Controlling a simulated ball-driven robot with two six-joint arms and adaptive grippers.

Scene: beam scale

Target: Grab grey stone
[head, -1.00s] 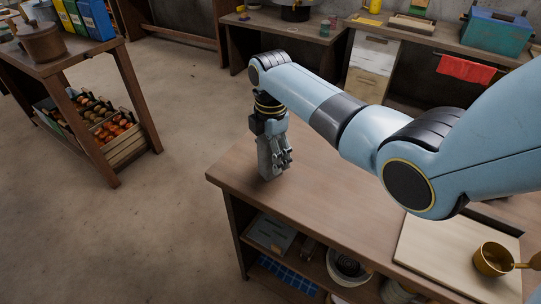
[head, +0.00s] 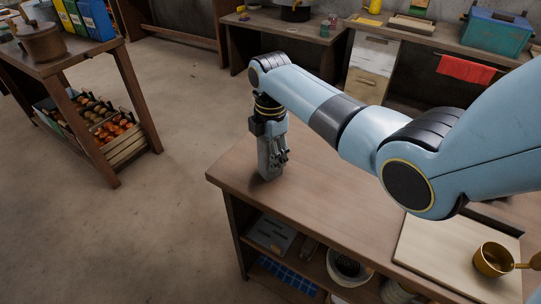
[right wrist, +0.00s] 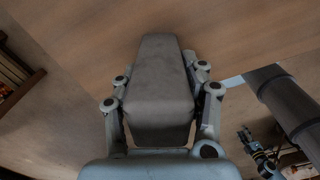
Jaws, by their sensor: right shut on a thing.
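The grey stone (right wrist: 158,85) is a tapered grey block between the two fingers of my right gripper (right wrist: 160,110) in the right wrist view. The fingers touch it on both sides. In the head view my right gripper (head: 279,158) points down at the left end of the wooden table (head: 310,192). The grey stone (head: 265,160) stands upright there beside the fingers, with its lower end at the tabletop. I cannot tell whether it touches the wood.
A pale board (head: 440,262) with a brass pan (head: 492,260) is at the right of the table. A shelf below holds a blue grid (head: 283,277) and other items. A wooden cart (head: 85,100) stands at the left. The table's middle is clear.

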